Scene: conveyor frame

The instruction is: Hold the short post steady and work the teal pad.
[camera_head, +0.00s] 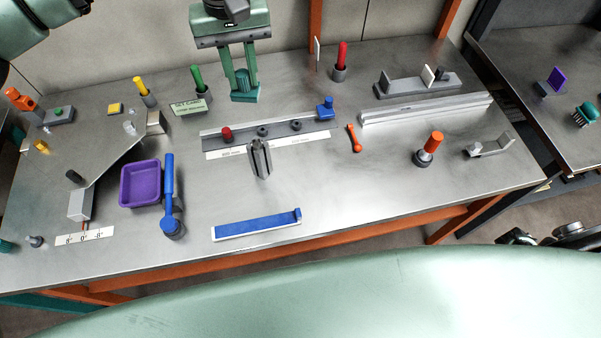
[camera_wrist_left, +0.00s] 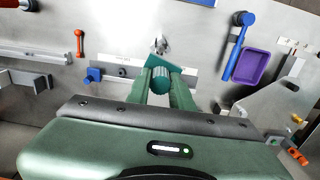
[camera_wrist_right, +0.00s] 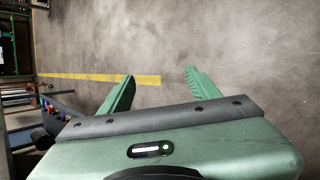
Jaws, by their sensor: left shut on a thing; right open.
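My left gripper (camera_head: 244,93) is above the back of the bench, fingers down, shut on a teal rounded piece (camera_wrist_left: 161,79). I cannot tell for sure whether this piece is the teal pad. A short dark grey post (camera_head: 260,160) with upright ribs stands in front of the middle rail, apart from the gripper; it also shows beyond the fingers in the left wrist view (camera_wrist_left: 160,45). My right gripper (camera_wrist_right: 160,82) is open and empty above bare concrete floor, away from the bench; it does not show in the head view.
A rail (camera_head: 315,127) with a red knob and blue block lies mid-bench. A purple tray (camera_head: 122,192) and blue handle (camera_head: 168,190) are at left; a blue bar (camera_head: 255,226) is in front. An orange-topped peg (camera_head: 433,142) stands at right. Bare bench lies around the post.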

